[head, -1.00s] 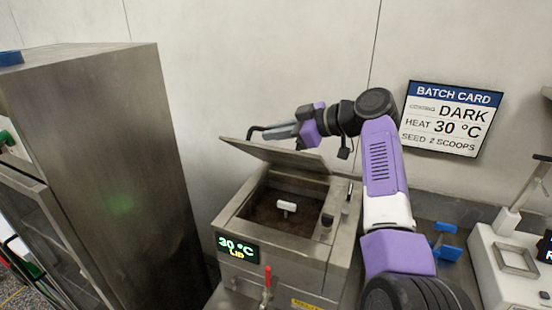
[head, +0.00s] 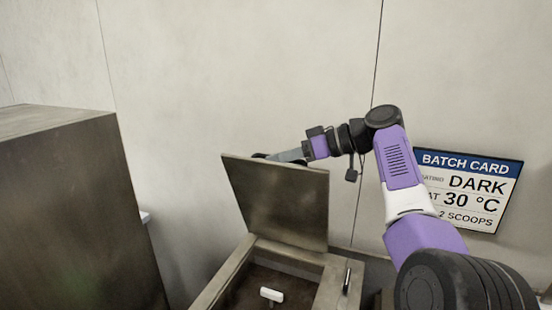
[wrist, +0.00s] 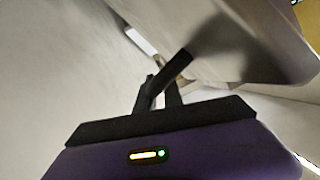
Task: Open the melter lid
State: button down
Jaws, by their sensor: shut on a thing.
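The melter lid (head: 277,205) is a grey steel plate, raised steeply at the back of the melter (head: 225,280). My gripper (head: 284,156) reaches from the right behind the lid's upper edge; its fingertips are partly hidden by the lid. It is shut on the lid's dark handle, a little of which shows above the lid's top left (head: 260,155). In the wrist view the dark handle (wrist: 172,74) crosses at my fingers (wrist: 155,97), beside the blurred pale lid face (wrist: 225,45). The melter's opening shows dark contents.
A white piece (head: 271,295) stands in the melter opening. A tall steel cabinet (head: 70,210) stands at left, with a gap before the melter. The batch card (head: 470,188) hangs on the wall at right. The plain wall (head: 230,70) is close behind the lid.

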jog(key=shift+w+d, duration=0.1)
jog(key=shift+w, duration=0.1)
jog(key=c, duration=1.5)
grip_release()
jog(key=shift+b+v, duration=1.3)
jog(key=shift+v, duration=2.55)
